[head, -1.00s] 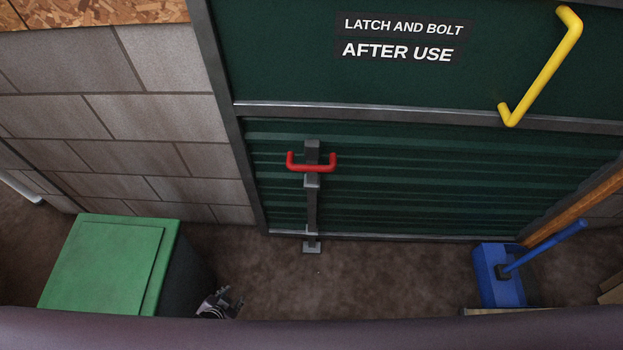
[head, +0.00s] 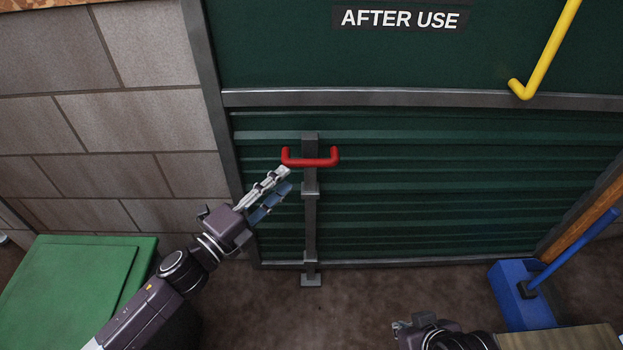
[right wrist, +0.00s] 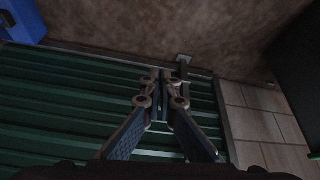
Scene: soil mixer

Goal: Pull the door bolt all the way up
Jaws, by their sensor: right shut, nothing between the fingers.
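The door bolt is a grey upright rod (head: 311,228) on the green door, with a red U-shaped handle (head: 311,162) near its upper end. Its lower end meets a small floor plate (head: 311,281). My left gripper (head: 286,180) is just below and left of the handle, its tips close to the handle's left end. Its two fingers look apart with nothing between them; contact with the handle cannot be told. My right gripper (head: 402,327) is low in the head view, partly cut off, away from the bolt. In the right wrist view its fingers (right wrist: 164,76) are together and empty.
A green-lidded bin (head: 65,280) stands at the lower left, partly behind my left arm. A blue dustpan-like item (head: 522,300) with a long handle stands at the right. A yellow handle (head: 548,55) is on the upper door. Open floor lies before the bolt.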

